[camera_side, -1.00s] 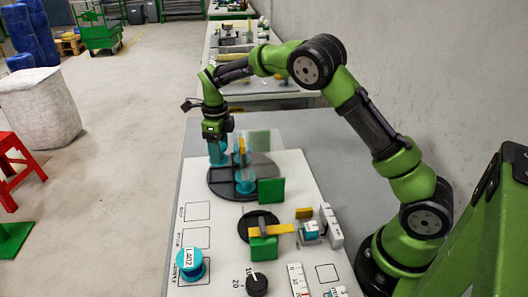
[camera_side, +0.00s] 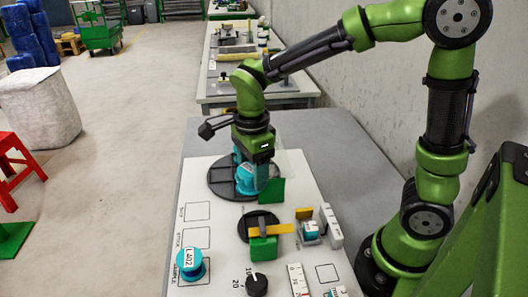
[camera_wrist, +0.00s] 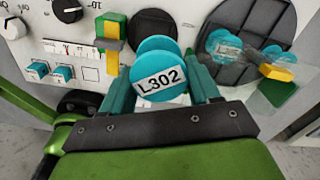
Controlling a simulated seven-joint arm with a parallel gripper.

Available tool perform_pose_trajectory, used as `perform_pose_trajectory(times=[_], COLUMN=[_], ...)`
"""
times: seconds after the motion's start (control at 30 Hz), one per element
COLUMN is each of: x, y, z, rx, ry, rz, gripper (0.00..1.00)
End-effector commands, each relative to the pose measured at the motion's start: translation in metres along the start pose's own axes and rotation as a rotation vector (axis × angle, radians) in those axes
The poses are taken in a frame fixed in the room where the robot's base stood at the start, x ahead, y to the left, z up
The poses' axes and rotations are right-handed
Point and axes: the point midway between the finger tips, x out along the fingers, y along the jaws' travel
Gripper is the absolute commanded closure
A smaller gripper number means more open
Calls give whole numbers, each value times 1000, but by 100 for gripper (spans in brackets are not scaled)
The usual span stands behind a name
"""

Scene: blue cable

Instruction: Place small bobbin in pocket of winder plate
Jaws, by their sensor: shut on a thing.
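The round dark winder plate (camera_side: 218,184) lies at the far end of the white panel; its pocket dividers show in the wrist view (camera_wrist: 245,72). My gripper (camera_wrist: 160,72) is shut on a teal bobbin (camera_wrist: 160,70) labelled L302, flanked by its two teal fingers. In the side view the held bobbin (camera_side: 247,178) appears in front of the plate's right part, under my wrist. I cannot tell its height above the plate. Another teal bobbin (camera_wrist: 221,46) sits on the plate, mostly hidden from the side.
A clear guard with a yellow block (camera_wrist: 276,72) stands at the plate. A green block (camera_side: 271,190) is by its near right edge. A yellow bar (camera_side: 270,230) on a green block crosses a smaller dark disc. A teal spool labelled L402 (camera_side: 189,264) stands at the near left.

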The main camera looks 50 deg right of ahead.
Motion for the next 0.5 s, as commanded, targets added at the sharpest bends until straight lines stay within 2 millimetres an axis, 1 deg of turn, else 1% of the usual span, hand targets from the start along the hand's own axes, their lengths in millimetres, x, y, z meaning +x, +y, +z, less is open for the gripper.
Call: perform_pose_trajectory(times=[0.03,0.13,0.27,0.4,0.5], x=[6,16,31,58,73], y=[9,18,16,17,16], z=[-4,-9,-10,-10,-10], rx=[-39,-100,-140,-143,-143], ry=[0,1,2,3,2], rz=[2,3,6,8,6], gripper=[68,68,68,68,68])
